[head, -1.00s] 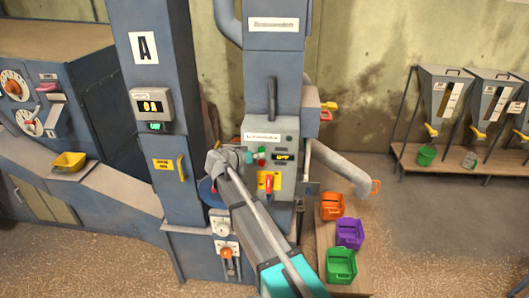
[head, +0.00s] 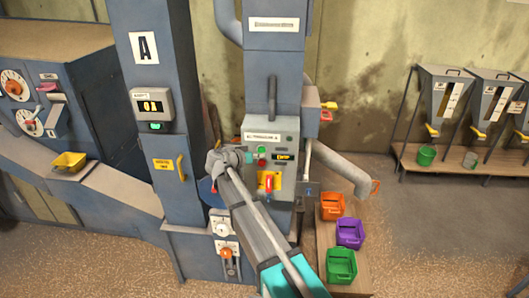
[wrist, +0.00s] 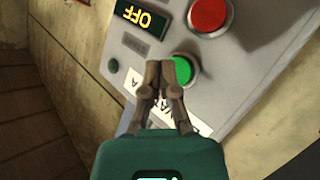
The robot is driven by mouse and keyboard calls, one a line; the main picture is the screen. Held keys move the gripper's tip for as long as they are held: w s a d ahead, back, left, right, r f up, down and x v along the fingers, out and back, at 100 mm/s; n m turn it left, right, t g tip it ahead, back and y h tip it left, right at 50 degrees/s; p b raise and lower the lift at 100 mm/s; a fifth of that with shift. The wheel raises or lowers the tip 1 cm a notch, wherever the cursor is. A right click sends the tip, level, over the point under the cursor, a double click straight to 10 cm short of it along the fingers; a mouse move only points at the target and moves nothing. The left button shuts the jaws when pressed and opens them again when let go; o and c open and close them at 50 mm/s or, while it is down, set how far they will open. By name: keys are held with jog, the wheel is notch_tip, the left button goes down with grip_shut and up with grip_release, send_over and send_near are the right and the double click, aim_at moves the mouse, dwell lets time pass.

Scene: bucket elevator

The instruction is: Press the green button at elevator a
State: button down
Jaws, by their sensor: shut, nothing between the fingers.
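The green button (wrist: 186,67) shows large in the wrist view, on the grey control panel (wrist: 245,60) below a red button (wrist: 207,14). In the head view the green button (head: 262,149) is small, above the red one, under the panel's name label. My gripper (wrist: 160,70) is shut and empty. Its fingertips are at the left edge of the green button in the wrist view; I cannot tell whether they touch it. In the head view my gripper (head: 246,157) is left of the button.
A display reading OFF (wrist: 141,16) and a small round lamp (wrist: 113,65) sit near the buttons. Below them is a yellow plate with a red switch (head: 268,183). Orange (head: 332,206), purple (head: 350,233) and green (head: 341,266) buckets stand at the right.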

jog(key=shift+w, duration=0.15)
jog(key=shift+w, duration=0.3)
jog(key=shift+w, duration=0.5)
dwell(1.4)
jog(key=shift+s, duration=0.95)
jog(key=shift+s, duration=0.1)
jog(key=s, duration=0.4)
jog(key=shift+s, duration=0.4)
dwell(0.4)
dwell(0.5)
